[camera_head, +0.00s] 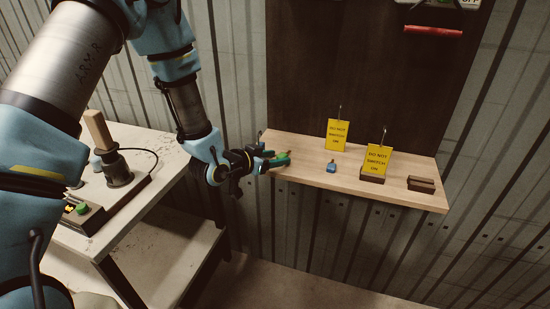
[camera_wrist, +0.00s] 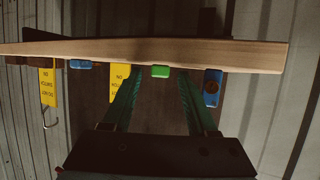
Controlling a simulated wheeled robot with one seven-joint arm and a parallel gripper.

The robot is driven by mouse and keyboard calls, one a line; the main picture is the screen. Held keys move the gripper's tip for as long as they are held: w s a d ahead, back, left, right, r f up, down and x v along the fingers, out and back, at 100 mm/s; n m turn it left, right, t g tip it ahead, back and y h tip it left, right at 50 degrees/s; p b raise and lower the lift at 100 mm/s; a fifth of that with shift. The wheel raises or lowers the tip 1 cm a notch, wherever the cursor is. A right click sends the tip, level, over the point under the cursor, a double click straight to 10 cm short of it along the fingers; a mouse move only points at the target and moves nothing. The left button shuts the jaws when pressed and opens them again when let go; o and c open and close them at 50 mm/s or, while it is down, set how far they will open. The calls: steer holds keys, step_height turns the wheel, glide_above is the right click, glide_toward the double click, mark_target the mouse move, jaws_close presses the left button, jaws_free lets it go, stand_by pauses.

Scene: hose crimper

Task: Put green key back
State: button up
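My gripper (camera_head: 277,158) is at the left end of the wooden shelf (camera_head: 310,164) in the head view. In the wrist view its two dark green fingers (camera_wrist: 160,85) stand apart, with a gap on each side of the green key (camera_wrist: 160,71). The key's bright green end shows at the shelf edge, between the fingertips, and I see no contact. In the head view, green shows at the fingertips, but I cannot separate key from finger there. The rest of the key is hidden.
A blue key (camera_head: 331,168) lies on the shelf near two yellow tags (camera_head: 337,134) (camera_head: 378,160). A brown block (camera_head: 421,184) sits at the right end. Another blue piece (camera_wrist: 212,88) is close beside the right finger. A bench with a lever (camera_head: 98,130) stands left.

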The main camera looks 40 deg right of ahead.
steer(key=shift+r, duration=0.15)
steer(key=b+v, duration=0.3)
steer(key=v, duration=0.9)
steer(key=w+a+n+t+y, duration=0.2)
steer(key=w+a+n+y, duration=0.15)
steer(key=w+a, duration=0.35)
steer(key=w+a+n+t+y, duration=0.2)
steer(key=w+a+y, duration=0.25)
steer(key=a, duration=0.55)
steer(key=s+a+r+n+g+y, duration=0.1)
steer(key=s+a+n+g+y, duration=0.1)
steer(key=a, duration=0.8)
steer(key=s+a+r+n+g+y, duration=0.2)
steer(key=s+a+n+y, duration=0.1)
steer(key=s+a+n, duration=0.2)
steer(key=a+n, duration=0.2)
steer(key=a, duration=0.2)
steer(key=shift+s+a+r+g, duration=0.2)
steer(key=shift+s+a+g, duration=0.05)
steer(key=shift+a+g, duration=0.15)
